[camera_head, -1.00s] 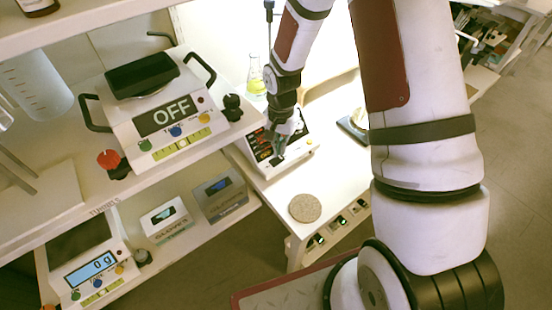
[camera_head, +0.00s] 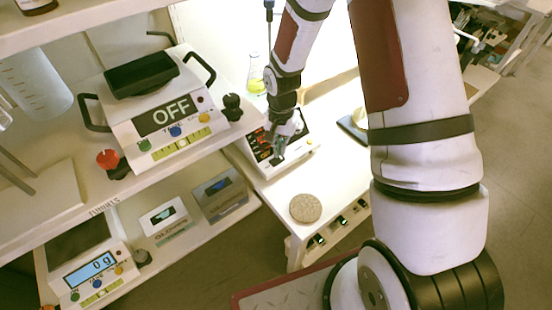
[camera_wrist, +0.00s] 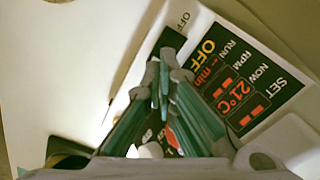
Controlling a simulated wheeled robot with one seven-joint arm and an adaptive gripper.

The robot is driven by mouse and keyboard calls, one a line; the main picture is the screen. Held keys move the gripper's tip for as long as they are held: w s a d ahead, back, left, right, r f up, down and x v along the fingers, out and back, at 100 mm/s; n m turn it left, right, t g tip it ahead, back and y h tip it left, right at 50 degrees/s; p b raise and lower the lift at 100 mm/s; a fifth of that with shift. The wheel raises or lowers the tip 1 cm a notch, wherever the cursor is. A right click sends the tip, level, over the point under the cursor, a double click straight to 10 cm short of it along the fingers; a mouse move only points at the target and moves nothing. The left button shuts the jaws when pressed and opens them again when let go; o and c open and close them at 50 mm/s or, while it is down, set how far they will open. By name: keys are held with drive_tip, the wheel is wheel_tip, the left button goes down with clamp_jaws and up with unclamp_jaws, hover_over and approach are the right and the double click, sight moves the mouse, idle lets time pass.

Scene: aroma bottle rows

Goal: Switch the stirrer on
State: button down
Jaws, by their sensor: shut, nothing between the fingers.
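The stirrer (camera_head: 299,154) is a white box with a dark display panel, standing on the white table beside the shelves. In the wrist view its display (camera_wrist: 243,75) shows orange text with OFF, RPM and 21°C. My gripper (camera_head: 277,160) is over the stirrer's front panel, pointing down. In the wrist view my gripper (camera_wrist: 165,70) is shut and empty, its teal-sided fingers covering part of the panel. Whether the fingertips touch the panel cannot be told. The controls under the fingers are mostly hidden.
A balance (camera_head: 160,128) marked OFF stands on the upper shelf at left, and another (camera_head: 92,268) reading 0 g below. A flask with yellow liquid (camera_head: 256,87) stands behind the stirrer. A round cork-like disc (camera_head: 305,208) lies on the table in front.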

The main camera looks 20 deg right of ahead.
drive_tip(key=shift+f+b, duration=0.45)
drive_tip(key=shift+f, duration=0.5)
idle(0.5)
drive_tip(key=shift+r, duration=0.1)
drive_tip(key=shift+r+p, duration=1.75)
drive_tip(key=shift+r, duration=1.7)
